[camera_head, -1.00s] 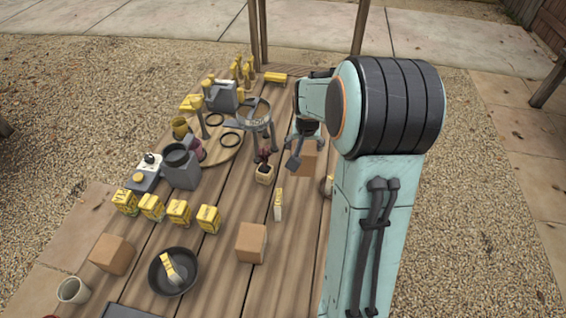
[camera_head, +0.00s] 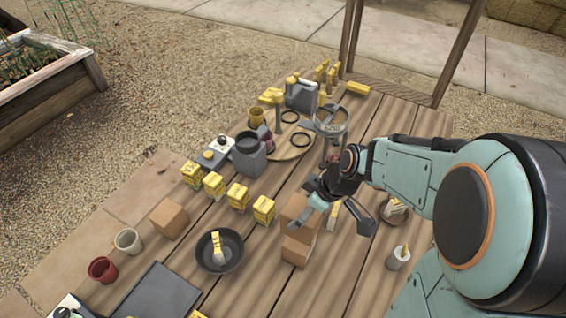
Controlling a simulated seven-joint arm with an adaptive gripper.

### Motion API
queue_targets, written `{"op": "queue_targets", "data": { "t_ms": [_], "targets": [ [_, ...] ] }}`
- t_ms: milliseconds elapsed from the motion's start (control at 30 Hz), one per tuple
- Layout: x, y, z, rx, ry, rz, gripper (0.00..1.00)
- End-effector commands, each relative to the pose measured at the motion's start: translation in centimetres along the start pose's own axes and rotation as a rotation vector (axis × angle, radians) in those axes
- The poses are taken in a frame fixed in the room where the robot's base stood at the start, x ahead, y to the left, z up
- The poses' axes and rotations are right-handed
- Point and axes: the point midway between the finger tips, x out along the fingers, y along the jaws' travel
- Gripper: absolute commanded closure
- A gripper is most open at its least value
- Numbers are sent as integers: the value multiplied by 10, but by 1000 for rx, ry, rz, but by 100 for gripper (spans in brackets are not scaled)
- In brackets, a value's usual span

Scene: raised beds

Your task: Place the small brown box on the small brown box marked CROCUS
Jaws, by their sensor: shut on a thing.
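My gripper (camera_head: 325,203) is shut on a small brown box (camera_head: 294,211), partly hidden behind its fingers. The held box is above a second small brown box (camera_head: 296,251) on the wooden table, and the two overlap in the picture. I cannot tell whether they touch. A third small brown box (camera_head: 169,218) stands farther left on the table. No CROCUS marking is readable on any box from here.
A dark pan (camera_head: 231,260) with a yellow-and-white item in it sits left of the second box. Several yellow packets (camera_head: 238,197) stand behind. A white-and-yellow packet (camera_head: 333,216) and a pale canister (camera_head: 398,258) stand to the right.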

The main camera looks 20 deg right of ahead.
Motion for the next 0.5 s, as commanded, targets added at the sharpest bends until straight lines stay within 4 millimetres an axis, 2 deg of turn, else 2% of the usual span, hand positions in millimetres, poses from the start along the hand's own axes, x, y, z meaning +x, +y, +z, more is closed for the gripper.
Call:
{"op": "queue_targets", "data": {
  "t_ms": [300,500],
  "targets": [
    [40,0,17,3,-1,-1,76],
    [44,1,18,0,0,4,76]
  ]
}}
